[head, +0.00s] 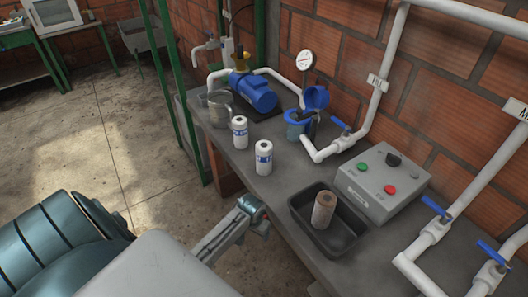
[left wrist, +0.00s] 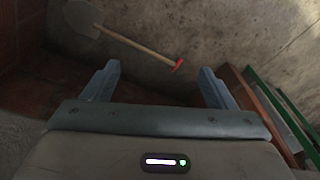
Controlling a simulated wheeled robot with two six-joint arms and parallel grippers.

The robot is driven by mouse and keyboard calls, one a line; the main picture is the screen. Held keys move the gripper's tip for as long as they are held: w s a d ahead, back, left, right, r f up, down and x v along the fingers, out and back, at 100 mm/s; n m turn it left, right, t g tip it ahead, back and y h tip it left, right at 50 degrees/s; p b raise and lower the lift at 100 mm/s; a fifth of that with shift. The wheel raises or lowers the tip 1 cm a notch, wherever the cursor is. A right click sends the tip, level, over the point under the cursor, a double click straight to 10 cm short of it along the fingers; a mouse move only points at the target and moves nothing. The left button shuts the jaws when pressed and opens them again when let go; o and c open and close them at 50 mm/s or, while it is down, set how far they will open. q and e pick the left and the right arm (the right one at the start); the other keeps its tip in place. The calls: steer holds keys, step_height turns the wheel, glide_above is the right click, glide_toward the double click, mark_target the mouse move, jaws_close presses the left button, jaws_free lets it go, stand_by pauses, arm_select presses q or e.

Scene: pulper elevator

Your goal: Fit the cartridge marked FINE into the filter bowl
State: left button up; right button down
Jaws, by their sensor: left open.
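Two white cartridges with blue label bands stand upright on the grey bench: one farther back (head: 240,132) and one nearer (head: 264,158). Their print is too small to read, so I cannot tell which is FINE. The blue filter bowl (head: 296,129) stands behind them to the right, its blue cap (head: 316,97) raised beside it; its inside is hidden. My left gripper (head: 256,213) is at the bench's front edge, apart from the cartridges. In the left wrist view its fingers (left wrist: 158,75) are spread with nothing between them. My right gripper is not in view.
A black tray (head: 343,243) holds a brown cartridge (head: 324,210). A grey control box (head: 384,186), white pipes with blue valve handles (head: 436,207), a metal jug (head: 219,107) and a blue pump (head: 252,91) crowd the bench. A shovel (left wrist: 140,46) lies on the floor.

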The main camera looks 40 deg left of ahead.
arm_select(q)
step_height(320, 180, up, 14)
steer(key=w+p, duration=0.2)
steer(key=w, duration=0.1)
step_height(320, 180, up, 18)
steer(key=n+g+h+p, duration=0.1)
steer(key=n+g, duration=0.1)
steer(key=n, duration=0.1)
glide_above(264, 145)
steer(key=shift+s+d+f, duration=0.1)
steer(key=shift+f, duration=0.15)
step_height(264, 145, down, 4)
steer(key=shift+f, duration=0.15)
step_height(264, 145, down, 5)
steer(key=p, duration=0.3)
steer(key=shift+f, duration=0.45)
steer(key=shift+r, duration=0.1)
steer(key=c, duration=1.3)
steer(key=shift+c, duration=0.2)
